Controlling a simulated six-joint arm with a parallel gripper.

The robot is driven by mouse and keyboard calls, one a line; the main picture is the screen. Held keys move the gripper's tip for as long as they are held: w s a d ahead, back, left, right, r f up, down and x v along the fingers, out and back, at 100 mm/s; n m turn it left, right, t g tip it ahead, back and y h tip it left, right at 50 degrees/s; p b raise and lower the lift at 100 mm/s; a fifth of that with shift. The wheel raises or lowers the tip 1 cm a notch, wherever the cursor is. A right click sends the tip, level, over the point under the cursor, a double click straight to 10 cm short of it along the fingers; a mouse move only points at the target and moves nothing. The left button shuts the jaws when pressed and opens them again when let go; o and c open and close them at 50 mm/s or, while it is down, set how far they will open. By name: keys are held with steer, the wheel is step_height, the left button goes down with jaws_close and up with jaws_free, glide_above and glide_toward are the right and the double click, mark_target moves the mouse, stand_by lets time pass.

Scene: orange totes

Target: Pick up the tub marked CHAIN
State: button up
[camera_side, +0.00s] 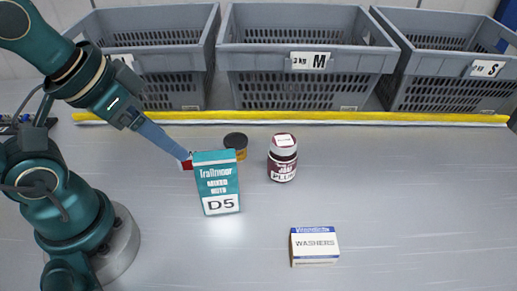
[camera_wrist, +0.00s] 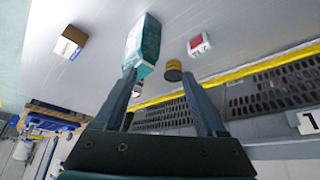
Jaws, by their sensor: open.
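A small tub (camera_side: 236,146) with a dark lid and yellow-orange body stands behind the teal box in the side view, its lower part hidden. It also shows in the wrist view (camera_wrist: 173,70), between my fingertips in the picture and nearer the right one. No CHAIN marking is readable on it, so I cannot confirm it is the named tub. My gripper (camera_side: 184,157) is open and slants down left of the tub in the side view, apart from it. Both fingers show in the wrist view (camera_wrist: 160,73), with nothing held.
A teal box marked D5 (camera_side: 217,187) stands in front of the tub. A PLUM jar (camera_side: 283,162) is to its right, a WASHERS box (camera_side: 314,245) front right. Grey crates (camera_side: 308,63) line the back behind a yellow strip (camera_side: 330,117).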

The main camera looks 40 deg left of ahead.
steer(key=shift+o, duration=1.3)
steer(key=shift+r, duration=0.1)
